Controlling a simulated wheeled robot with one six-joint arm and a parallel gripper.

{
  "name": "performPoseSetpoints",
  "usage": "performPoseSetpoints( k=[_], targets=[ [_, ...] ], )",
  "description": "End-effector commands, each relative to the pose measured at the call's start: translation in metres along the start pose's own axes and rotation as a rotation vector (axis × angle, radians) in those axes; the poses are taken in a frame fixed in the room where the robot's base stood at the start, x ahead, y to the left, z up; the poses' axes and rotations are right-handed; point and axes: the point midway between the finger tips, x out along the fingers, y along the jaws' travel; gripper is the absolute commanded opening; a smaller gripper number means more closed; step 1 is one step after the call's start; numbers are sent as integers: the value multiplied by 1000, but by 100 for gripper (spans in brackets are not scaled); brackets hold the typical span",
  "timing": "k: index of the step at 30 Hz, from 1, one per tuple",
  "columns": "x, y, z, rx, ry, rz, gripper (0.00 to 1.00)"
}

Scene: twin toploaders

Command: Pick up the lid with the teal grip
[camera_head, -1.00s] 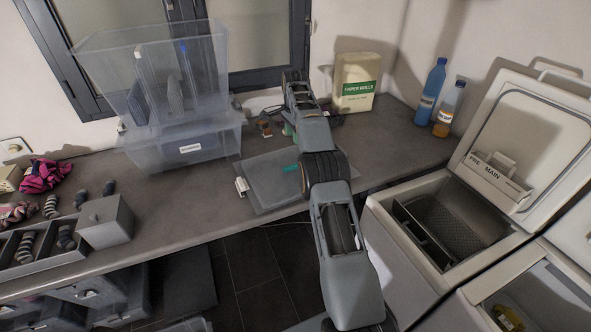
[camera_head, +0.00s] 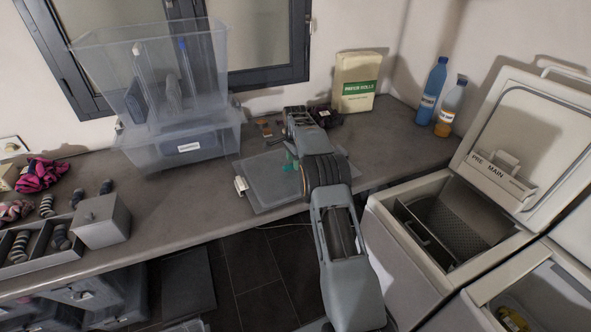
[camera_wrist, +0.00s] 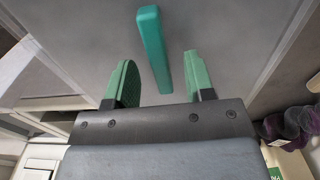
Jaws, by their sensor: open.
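The lid (camera_head: 262,192) is a flat grey panel lying on the counter, partly hidden by my arm. In the wrist view the lid (camera_wrist: 225,25) fills most of the background. Its teal grip (camera_wrist: 153,50) is an upright-looking bar there, with its near end between my green fingers. My gripper (camera_wrist: 161,62) is open, one finger on each side of the grip, with a gap to both. In the head view my gripper (camera_head: 291,162) is over the lid's back part, where the fingers and the grip are hard to tell apart.
Clear stacked bins (camera_head: 175,148) stand left of the lid. A paper rolls bag (camera_head: 356,82) and two bottles (camera_head: 432,88) stand at the back right. An open toploader (camera_head: 440,230) is at right. A grey box (camera_head: 101,222) and sock tray (camera_head: 45,257) are at left.

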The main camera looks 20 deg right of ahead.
Motion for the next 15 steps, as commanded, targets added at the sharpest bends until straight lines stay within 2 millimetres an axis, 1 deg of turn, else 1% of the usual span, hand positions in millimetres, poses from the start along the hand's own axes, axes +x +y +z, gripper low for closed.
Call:
performPoseSetpoints(
  k=[1, 4, 12, 15],
  targets=[
    [5, 0, 0, 0, 0, 1, 49],
    [11, 0, 0, 0, 0, 1, 49],
    [14, 0, 0, 0, 0, -1, 49],
    [13, 0, 0, 0, 0, -1, 39]
  ],
)
